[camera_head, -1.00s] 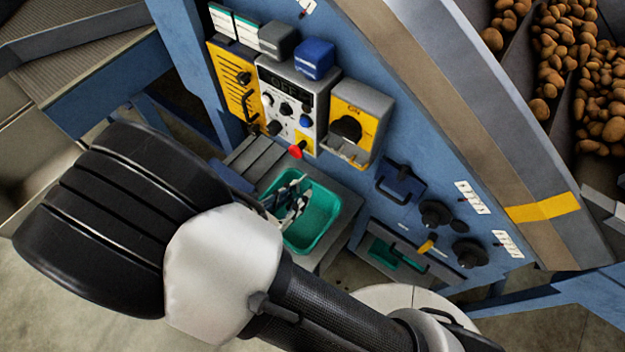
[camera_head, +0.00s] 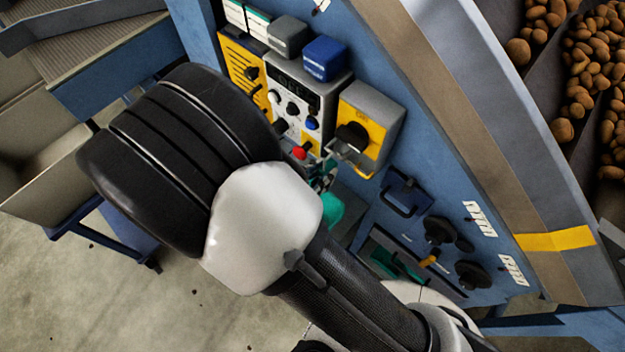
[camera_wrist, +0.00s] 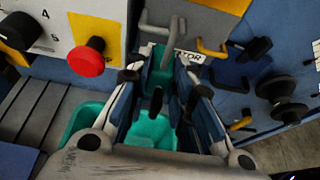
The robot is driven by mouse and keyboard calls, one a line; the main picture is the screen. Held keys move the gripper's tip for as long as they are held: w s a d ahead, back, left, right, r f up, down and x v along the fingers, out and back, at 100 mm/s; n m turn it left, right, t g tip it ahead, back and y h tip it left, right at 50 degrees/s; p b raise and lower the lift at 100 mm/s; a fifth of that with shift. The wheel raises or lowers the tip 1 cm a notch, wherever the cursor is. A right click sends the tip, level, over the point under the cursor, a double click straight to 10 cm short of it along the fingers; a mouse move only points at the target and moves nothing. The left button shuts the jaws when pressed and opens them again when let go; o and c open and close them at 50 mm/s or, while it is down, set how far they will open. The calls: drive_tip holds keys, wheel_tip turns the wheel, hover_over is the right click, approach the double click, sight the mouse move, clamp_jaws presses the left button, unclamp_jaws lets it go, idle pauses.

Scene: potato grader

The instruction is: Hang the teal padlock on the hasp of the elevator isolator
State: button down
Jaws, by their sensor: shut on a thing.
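The elevator isolator (camera_head: 368,128) is a grey box with a yellow face and a black knob, on the blue panel. Its hasp (camera_head: 345,157) sticks out at its lower edge. In the wrist view the isolator's lower part (camera_wrist: 208,18) is at the top, with grey and yellow hooked bars below it. My gripper (camera_wrist: 166,78) is shut on the teal padlock (camera_wrist: 160,72), partly hidden between the fingers. The padlock appears just below the hasp; I cannot tell whether they touch. In the head view my gripper (camera_head: 322,175) is largely hidden behind my arm.
A red button (camera_wrist: 86,58) projects left of my gripper; it also shows in the head view (camera_head: 300,153). A teal bin (camera_wrist: 80,124) lies below my gripper. A blue handle (camera_head: 405,192) and black knobs (camera_head: 438,229) are on the panel to the right.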

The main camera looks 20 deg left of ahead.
drive_tip(key=shift+w+d, duration=0.3)
drive_tip(key=shift+w, duration=0.35)
drive_tip(key=shift+w+d, duration=0.25)
drive_tip(key=shift+w, duration=0.35)
drive_tip(key=shift+a+f+b, duration=0.1)
drive_tip(key=shift+f+b, duration=0.55)
drive_tip(key=shift+b, duration=0.05)
drive_tip(key=c, duration=1.3)
unclamp_jaws()
drive_tip(key=shift+s, duration=0.1)
drive_tip(key=v, duration=1.2)
